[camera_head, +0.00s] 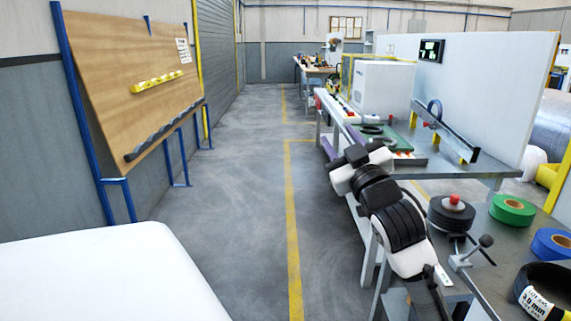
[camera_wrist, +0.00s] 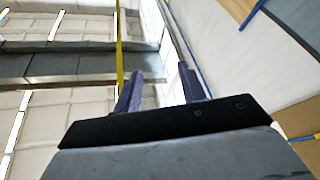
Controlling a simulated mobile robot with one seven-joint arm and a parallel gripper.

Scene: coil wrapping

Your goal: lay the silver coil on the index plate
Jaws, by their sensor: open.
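My gripper (camera_head: 339,138) is raised beside the left end of the far bench in the head view. Its two purple fingers are apart with nothing between them. In the wrist view, the gripper (camera_wrist: 160,74) is also open and empty, facing the wall and ceiling. Dark grey rings (camera_head: 371,128) lie on a green plate (camera_head: 403,136) on that bench, just right of the fingers. I cannot tell whether one is the silver coil, or whether the green plate is the index plate.
The near bench (camera_head: 483,235) holds a black disc with a red knob (camera_head: 453,213), a green roll (camera_head: 512,209), a blue roll (camera_head: 552,243) and a labelled black roll (camera_head: 541,292). A white box (camera_head: 381,88) stands behind the green plate.

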